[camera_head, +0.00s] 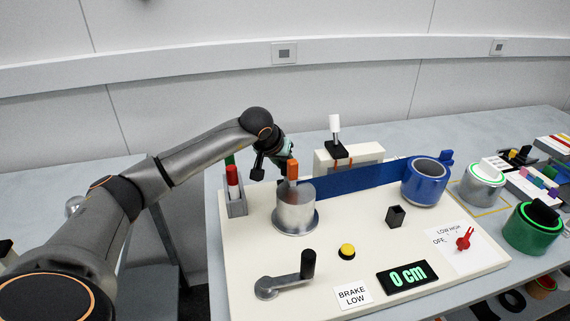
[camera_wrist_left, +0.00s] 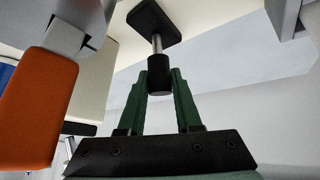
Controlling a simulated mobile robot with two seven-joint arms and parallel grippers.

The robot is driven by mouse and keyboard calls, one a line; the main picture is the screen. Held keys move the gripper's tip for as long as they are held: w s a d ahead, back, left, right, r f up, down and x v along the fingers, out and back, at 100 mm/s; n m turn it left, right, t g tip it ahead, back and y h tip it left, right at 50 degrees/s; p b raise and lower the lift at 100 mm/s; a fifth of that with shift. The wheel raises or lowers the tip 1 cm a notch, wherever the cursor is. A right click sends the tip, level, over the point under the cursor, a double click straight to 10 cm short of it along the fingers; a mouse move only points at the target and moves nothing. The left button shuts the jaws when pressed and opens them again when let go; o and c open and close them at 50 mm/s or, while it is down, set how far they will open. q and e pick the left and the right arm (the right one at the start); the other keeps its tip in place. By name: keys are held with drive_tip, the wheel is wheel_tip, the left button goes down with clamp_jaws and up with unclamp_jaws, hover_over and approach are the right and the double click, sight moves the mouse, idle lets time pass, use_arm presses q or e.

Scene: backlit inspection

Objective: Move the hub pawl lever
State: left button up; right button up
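An orange upright lever (camera_head: 292,170) stands on the silver hub (camera_head: 296,211) in the head view. It also shows large at the left of the left wrist view (camera_wrist_left: 36,110), outside my fingers. My left gripper (camera_head: 284,150) is just behind and above this lever, and its fingertips are mostly hidden there. In the left wrist view my green fingers (camera_wrist_left: 158,82) stand a little apart. A dark knob (camera_wrist_left: 159,75) on a metal rod shows between their tips, and its dark base plate (camera_wrist_left: 154,21) is beyond. I cannot tell whether the fingers touch the knob.
A white-knobbed lever (camera_head: 335,124) stands behind the blue strap (camera_head: 350,180). A crank (camera_head: 285,283), a yellow button (camera_head: 347,251) and a blue drum (camera_head: 425,185) occupy the cream board (camera_head: 330,215). Its middle is partly clear.

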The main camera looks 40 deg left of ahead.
use_arm(q)
drive_tip(key=o, duration=0.4)
drive_tip(key=shift+o, duration=0.2)
drive_tip(key=v, duration=1.2)
drive_tip(key=shift+s+r+b, duration=0.2)
drive_tip(key=shift+b, duration=0.1)
